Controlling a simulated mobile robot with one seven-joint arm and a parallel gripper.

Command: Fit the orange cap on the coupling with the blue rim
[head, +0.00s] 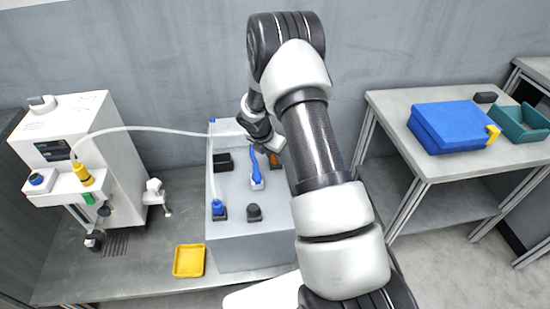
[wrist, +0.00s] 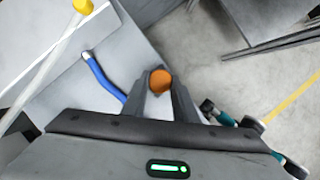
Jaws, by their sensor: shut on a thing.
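The orange cap (wrist: 160,80) is between the fingertips of my gripper (wrist: 161,88) in the wrist view, and the fingers are shut on it. In the head view a bit of the orange cap (head: 274,160) shows below my gripper (head: 272,148), over the right side of the grey box; my arm partly hides this area. A small round fitting with a blue rim (head: 37,179) is on the front ledge of the white machine at the far left, well apart from the cap. I cannot tell for certain that it is the coupling.
The grey box (head: 245,240) carries a blue hose (head: 256,165), a blue-ended pale hose (head: 217,207) and a dark knob (head: 254,212). A yellow tray (head: 189,260) lies on the bench. A yellow connector (head: 82,174) stands on the machine. A blue case (head: 450,127) lies on the right table.

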